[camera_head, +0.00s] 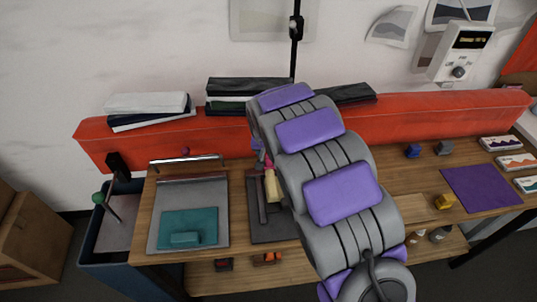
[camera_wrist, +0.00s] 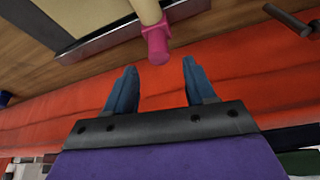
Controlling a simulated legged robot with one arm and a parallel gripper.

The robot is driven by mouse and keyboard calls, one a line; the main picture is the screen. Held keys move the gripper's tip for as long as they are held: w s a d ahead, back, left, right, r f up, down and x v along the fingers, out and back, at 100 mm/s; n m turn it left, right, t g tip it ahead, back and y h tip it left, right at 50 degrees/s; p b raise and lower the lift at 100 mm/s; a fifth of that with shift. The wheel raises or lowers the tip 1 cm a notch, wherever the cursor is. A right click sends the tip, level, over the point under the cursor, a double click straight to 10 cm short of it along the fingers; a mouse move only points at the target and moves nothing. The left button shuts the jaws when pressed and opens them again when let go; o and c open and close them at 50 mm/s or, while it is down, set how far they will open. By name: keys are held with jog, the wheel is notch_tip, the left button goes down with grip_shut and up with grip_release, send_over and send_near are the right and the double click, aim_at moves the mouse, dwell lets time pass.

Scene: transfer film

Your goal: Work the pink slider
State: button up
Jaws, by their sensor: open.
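The pink slider (camera_wrist: 156,42) is a pink piece at the end of a cream rod (camera_wrist: 148,10), at the top middle of the wrist view. In the head view, a small bit of the pink slider (camera_head: 268,162) shows above the cream rod (camera_head: 272,188), just left of my arm. My gripper (camera_wrist: 160,64) is open, with its two blue fingers apart and nothing between them. The slider's end lies just beyond the fingertips, roughly centred on the gap. I cannot tell whether they touch. In the head view my arm hides my gripper.
A red beam (camera_head: 430,112) runs along the back of the wooden workbench (camera_head: 400,185), with books (camera_head: 148,103) on it. A purple mat (camera_head: 481,188) and small blocks (camera_head: 445,202) lie on the right.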

jog(key=p+v, duration=0.1)
jog(key=v, duration=1)
jog(key=s+d+r+g+h, duration=0.1)
jog(key=s+d+r+g, duration=0.15)
jog(key=s+d, duration=0.6)
jog(key=s+d+r+g, duration=0.1)
jog(key=s+d+r, duration=0.2)
jog(key=s+d, duration=0.5)
jog(key=s+d+g, duration=0.1)
jog(key=s+d, duration=0.1)
jog(key=s, duration=1)
jog(key=s+d+g, duration=0.1)
jog(key=s+g, duration=0.1)
jog(key=s, duration=1)
jog(key=shift+s+d+y, duration=0.3)
jog(key=shift+d+y, duration=0.05)
jog(key=shift+y, duration=0.05)
